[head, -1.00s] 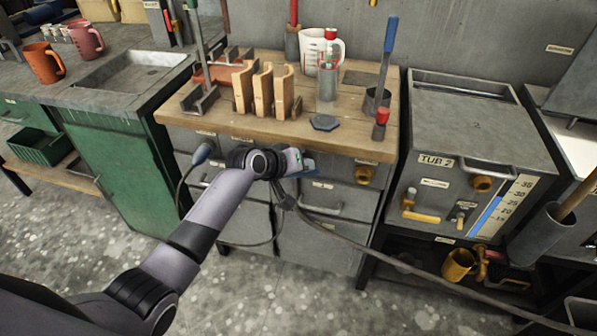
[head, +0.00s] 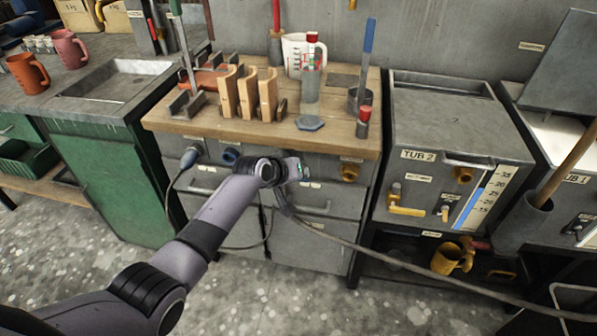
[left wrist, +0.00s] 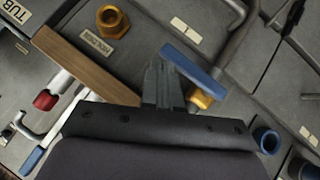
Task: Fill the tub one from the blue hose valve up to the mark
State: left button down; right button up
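Tub 1 (head: 578,180) stands at the right edge of the head view, partly cut off. Its top is open with a pale inside; I cannot make out its level or mark. My left gripper (head: 296,169) is at the front of the drawer cabinet below the wooden bench top. In the left wrist view its fingers (left wrist: 164,84) are close together and look shut. A blue lever (left wrist: 195,68) on a brass valve (left wrist: 201,98) lies right beside the fingertips; I cannot tell whether they touch. In the head view the gripper hides most of this valve. My right gripper is out of view.
Tub 2 (head: 440,120), with a level scale, stands between the bench and tub 1. A dark hose (head: 400,263) runs across the front toward the right. A blue port (head: 229,156) and a brass fitting (head: 350,172) flank the gripper. The floor in front is free.

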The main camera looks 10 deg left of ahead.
pick_arm(q)
jog(key=shift+s+d+f, duration=0.1)
jog(key=shift+f, duration=0.05)
dwell(0.3)
jog(key=s+a+r+p, duration=0.1)
jog(key=s+r+p, duration=0.5)
jog(key=r, duration=0.5)
jog(key=shift+s, duration=0.5)
dwell(0.4)
